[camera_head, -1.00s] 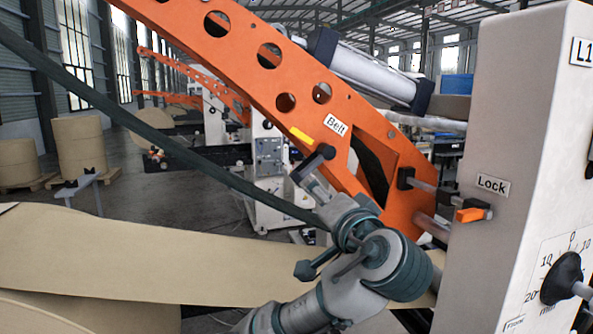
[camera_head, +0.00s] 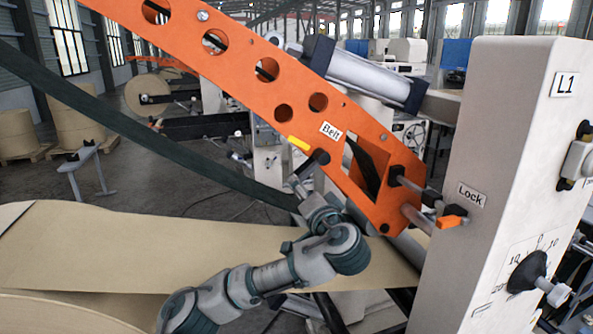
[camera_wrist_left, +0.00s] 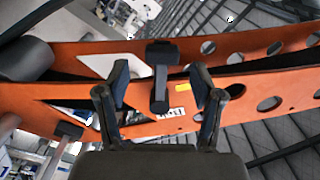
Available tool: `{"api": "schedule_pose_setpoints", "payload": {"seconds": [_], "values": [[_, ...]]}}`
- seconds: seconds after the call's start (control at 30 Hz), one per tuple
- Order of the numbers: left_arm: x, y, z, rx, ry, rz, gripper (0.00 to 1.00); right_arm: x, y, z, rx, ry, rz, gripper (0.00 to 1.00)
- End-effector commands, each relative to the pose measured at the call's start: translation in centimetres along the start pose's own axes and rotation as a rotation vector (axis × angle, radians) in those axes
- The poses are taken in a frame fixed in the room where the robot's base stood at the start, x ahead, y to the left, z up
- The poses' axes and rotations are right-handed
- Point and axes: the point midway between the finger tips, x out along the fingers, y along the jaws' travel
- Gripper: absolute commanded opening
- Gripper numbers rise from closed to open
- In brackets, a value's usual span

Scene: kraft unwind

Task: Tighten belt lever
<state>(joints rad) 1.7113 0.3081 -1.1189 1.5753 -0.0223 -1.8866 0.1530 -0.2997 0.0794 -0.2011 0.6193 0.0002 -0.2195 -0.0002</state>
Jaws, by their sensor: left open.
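The belt lever (camera_head: 320,157) is a short black handle on the orange arm (camera_head: 225,85), beside the "Belt" label and a yellow mark. My left gripper (camera_wrist_left: 160,76) is open, one finger on each side of the lever, with gaps on both sides. In the head view my left gripper (camera_head: 298,186) is just below and left of the lever, partly hidden by my wrist. My right gripper is not in view.
A white cabinet (camera_head: 505,130) with an orange-tipped "Lock" lever (camera_head: 452,221) and a black dial (camera_head: 530,270) stands at right. A dark belt (camera_head: 150,130) slants down to the arm. A kraft web (camera_head: 120,250) runs below. A grey cylinder (camera_head: 365,70) lies behind the orange arm.

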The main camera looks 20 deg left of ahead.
Motion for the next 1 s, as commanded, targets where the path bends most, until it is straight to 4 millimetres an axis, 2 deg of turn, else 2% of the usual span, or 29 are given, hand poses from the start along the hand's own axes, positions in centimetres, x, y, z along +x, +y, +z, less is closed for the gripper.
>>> {"api": "schedule_pose_setpoints", "payload": {"seconds": [0.1,0.23,0.4,0.63,0.67,0.9,1.0], "values": [[2.4,-0.3,0.0,-0.001,-0.003,0.000,0.67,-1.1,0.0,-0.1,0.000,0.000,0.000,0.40],[3.9,-0.3,0.1,-0.002,-0.002,-0.001,0.67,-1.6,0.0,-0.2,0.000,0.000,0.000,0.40],[4.8,-0.2,0.2,-0.003,0.000,0.000,0.67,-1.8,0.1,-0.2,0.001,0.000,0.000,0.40],[4.8,-0.1,0.1,-0.002,0.000,0.000,0.67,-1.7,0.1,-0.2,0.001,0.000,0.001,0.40],[4.8,-0.1,0.1,-0.002,0.000,0.000,0.62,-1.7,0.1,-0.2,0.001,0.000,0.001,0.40],[4.7,-0.1,0.1,-0.002,0.001,0.000,0.02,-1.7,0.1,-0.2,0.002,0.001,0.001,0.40],[4.7,-0.1,0.0,-0.002,0.002,0.001,0.00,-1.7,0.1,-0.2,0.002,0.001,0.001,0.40]]}}
